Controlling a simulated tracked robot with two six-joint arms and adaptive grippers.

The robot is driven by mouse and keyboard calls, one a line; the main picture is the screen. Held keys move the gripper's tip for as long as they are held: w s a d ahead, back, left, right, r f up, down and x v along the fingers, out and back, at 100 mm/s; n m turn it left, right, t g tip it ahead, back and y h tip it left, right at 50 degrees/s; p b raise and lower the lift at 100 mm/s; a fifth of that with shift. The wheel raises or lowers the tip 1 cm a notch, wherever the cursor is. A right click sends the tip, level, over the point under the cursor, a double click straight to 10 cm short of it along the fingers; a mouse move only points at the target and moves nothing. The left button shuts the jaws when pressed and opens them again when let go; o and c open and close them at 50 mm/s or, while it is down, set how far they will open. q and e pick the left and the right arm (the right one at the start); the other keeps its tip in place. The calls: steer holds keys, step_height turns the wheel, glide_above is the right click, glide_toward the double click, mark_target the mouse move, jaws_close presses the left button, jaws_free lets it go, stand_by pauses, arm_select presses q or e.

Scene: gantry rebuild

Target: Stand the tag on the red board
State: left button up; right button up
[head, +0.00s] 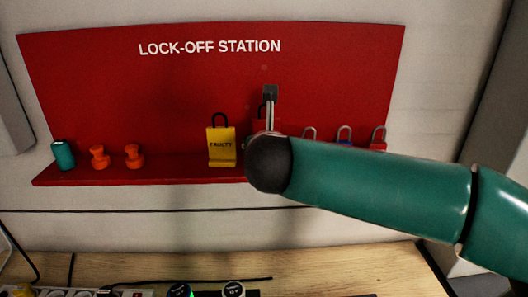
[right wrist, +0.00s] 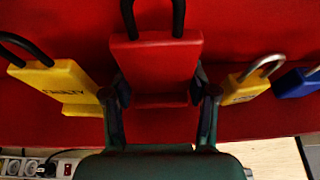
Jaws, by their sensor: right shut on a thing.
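The red tag (right wrist: 156,62) with a black loop is upright between the fingers of my right gripper (right wrist: 162,98), which is shut on it. In the head view only a bit of the red tag (head: 259,113) shows, in front of the red board (head: 200,85); my arm hides the rest. The board reads LOCK-OFF STATION and has a red ledge (head: 130,174) along its bottom. I cannot tell whether the tag's foot touches the ledge. My left gripper is not in view.
A yellow FAULTY tag (head: 221,150) stands just left of the held tag. A yellow padlock (right wrist: 242,88), a blue padlock (head: 344,141) and a red padlock (head: 378,145) are to the right. A teal cylinder (head: 63,155) and two orange pieces (head: 133,157) stand at the ledge's left.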

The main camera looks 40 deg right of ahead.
steer(key=shift+f, duration=0.65)
steer(key=o, duration=0.7)
steer(key=shift+f, duration=0.15)
steer(key=o, duration=0.5)
steer(key=shift+r, duration=0.25)
steer(key=shift+s+a+r, duration=0.1)
steer(key=shift+s+a, duration=0.15)
steer(key=shift+s, duration=0.05)
steer(key=b+v, duration=0.1)
steer(key=v, duration=1)
steer(key=shift+b, duration=0.35)
